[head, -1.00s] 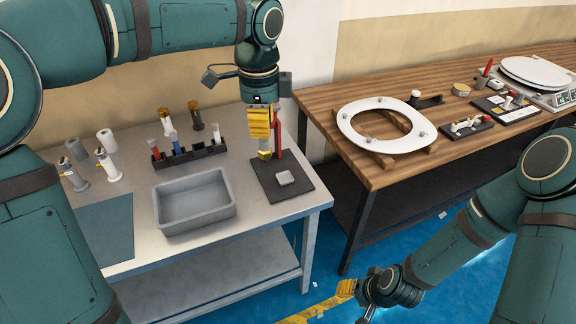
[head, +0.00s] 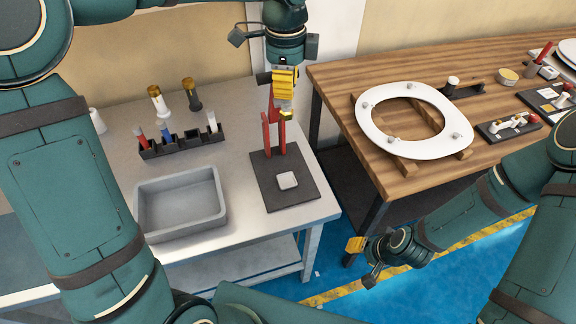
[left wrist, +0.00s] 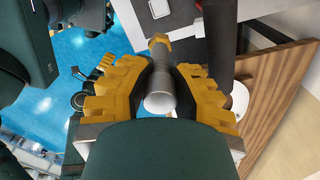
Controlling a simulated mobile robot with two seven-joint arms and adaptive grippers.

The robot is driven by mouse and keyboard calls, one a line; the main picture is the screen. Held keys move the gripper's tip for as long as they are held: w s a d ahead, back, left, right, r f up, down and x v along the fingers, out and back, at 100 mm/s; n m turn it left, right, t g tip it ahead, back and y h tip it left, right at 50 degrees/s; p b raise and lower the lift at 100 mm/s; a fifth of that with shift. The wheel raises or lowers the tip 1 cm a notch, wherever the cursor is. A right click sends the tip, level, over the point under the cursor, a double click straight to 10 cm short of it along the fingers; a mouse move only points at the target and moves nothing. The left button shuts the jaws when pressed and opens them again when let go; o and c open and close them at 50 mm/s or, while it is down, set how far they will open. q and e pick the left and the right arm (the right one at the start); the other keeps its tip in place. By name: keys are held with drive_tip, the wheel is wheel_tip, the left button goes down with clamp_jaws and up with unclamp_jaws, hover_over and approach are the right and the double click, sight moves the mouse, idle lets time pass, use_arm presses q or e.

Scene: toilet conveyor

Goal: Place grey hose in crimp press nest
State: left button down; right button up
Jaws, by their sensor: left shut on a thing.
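My left gripper (head: 285,98) is shut on the grey hose, a short grey cylinder (left wrist: 161,85) with a brass-coloured hex end that points away from the wrist. In the head view only the hose's lower end (head: 286,114) shows below the yellow fingers. The crimp press has a black base plate (head: 262,176), red uprights (head: 266,135) and a small light grey block (head: 287,180) on the plate. The gripper and hose appear above the plate, near the tops of the red uprights; the exact gap is unclear. My right gripper (head: 357,245) is low at the right, away from the press.
A grey bin (head: 181,204) and a black rack (head: 183,147) with several coloured items stand left of the press. Brass-topped fittings (head: 158,103) stand behind the rack. A wooden table (head: 340,90) at the right bears a white toilet seat (head: 374,121).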

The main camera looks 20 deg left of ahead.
use_arm(q)
drive_tip(key=shift+f+b, duration=2)
drive_tip(key=shift+f, duration=10.6)
drive_tip(key=shift+f, duration=0.15)
drive_tip(key=c, duration=0.9)
unclamp_jaws()
drive_tip(key=shift+c, duration=0.2)
